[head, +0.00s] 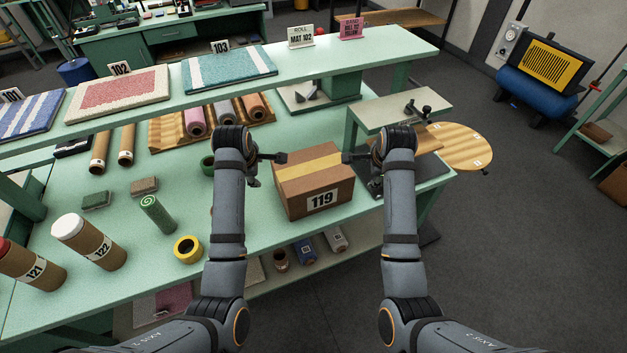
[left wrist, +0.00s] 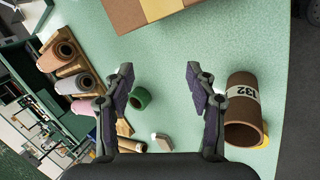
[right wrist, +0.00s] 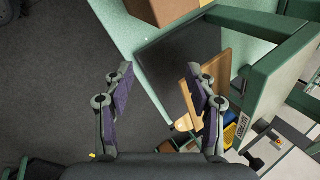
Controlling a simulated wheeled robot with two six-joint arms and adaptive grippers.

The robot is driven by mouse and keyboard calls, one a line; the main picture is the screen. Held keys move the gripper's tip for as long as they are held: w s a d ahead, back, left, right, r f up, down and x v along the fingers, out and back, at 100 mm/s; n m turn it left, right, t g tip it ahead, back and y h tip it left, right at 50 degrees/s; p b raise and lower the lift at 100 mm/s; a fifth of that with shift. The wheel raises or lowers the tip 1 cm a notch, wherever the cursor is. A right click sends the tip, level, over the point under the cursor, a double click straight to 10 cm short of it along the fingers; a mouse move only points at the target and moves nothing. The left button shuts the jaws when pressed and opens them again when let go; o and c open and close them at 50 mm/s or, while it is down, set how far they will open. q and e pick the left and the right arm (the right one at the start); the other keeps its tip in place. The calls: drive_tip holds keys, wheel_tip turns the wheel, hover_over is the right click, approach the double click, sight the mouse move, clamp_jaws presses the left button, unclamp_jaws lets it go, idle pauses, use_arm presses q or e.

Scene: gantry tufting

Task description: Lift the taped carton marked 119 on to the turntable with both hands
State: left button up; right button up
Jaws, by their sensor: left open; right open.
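The brown carton marked 119 (head: 312,184) sits upright on the green bench, a strip of yellow tape across its top. Part of it shows at the top edge of the left wrist view (left wrist: 125,12) and right wrist view (right wrist: 165,10). My left gripper (head: 268,166) is open and empty just left of the carton. My right gripper (head: 352,165) is open and empty close to its right side.
A raised pale green stand (head: 385,112) is behind my right gripper. A dark mat (right wrist: 180,65) lies right of the carton. A tube marked 132 (left wrist: 243,110) and a green tape roll (left wrist: 140,98) are near my left gripper. A yellow roll (head: 188,248) stands at the front.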

sight(354, 180)
use_arm(q)
drive_tip(key=x, duration=1.1)
drive_tip(key=shift+w+a+f, duration=0.2)
drive_tip(key=shift+a+f, duration=0.1)
drive_tip(key=shift+f, duration=0.05)
use_arm(e)
drive_tip(key=x, duration=1.1)
drive_tip(key=shift+w+a+f, duration=0.25)
drive_tip(key=shift+f, duration=0.05)
use_arm(q)
drive_tip(key=shift+x, duration=0.95)
use_arm(e)
drive_tip(key=shift+w+a+f, duration=0.5)
drive_tip(key=shift+f, duration=0.25)
use_arm(q)
drive_tip(key=shift+w+d, duration=0.1)
drive_tip(key=shift+d, duration=0.3)
use_arm(e)
drive_tip(key=shift+a, duration=0.35)
use_arm(q)
drive_tip(key=shift+d+r, duration=0.2)
drive_tip(key=shift+d, duration=0.1)
use_arm(e)
drive_tip(key=shift+s+r, duration=0.15)
drive_tip(key=shift+s, duration=0.05)
drive_tip(key=shift+a, duration=0.1)
